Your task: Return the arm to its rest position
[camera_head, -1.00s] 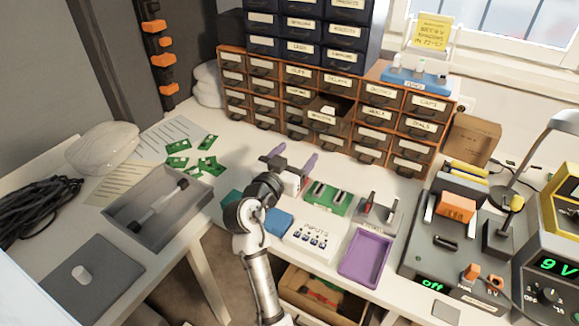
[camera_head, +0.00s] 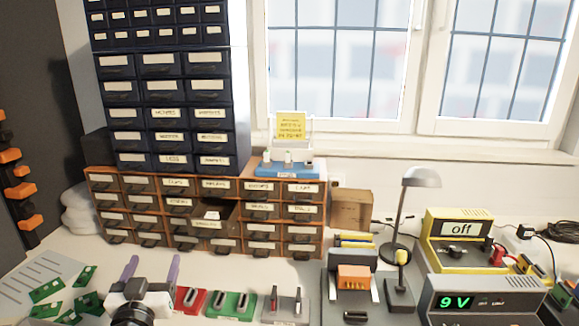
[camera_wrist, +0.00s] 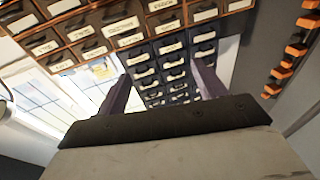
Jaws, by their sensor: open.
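My gripper (camera_head: 151,268) is at the lower left of the head view, over the bench in front of the brown drawer cabinet (camera_head: 262,250). Its two purple fingers point up and stand well apart, with nothing between them. In the wrist view my gripper (camera_wrist: 163,82) is also open and empty, with the drawer cabinets beyond the fingers. Most of my arm is below the edge of the head view and hidden.
A red board (camera_head: 188,302) and a green board (camera_head: 230,305) lie just right of my gripper. Loose green circuit boards (camera_head: 47,291) lie to its left. One drawer (camera_head: 205,222) is pulled out. A lamp (camera_head: 421,177) and yellow power supply (camera_head: 463,240) stand at the right.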

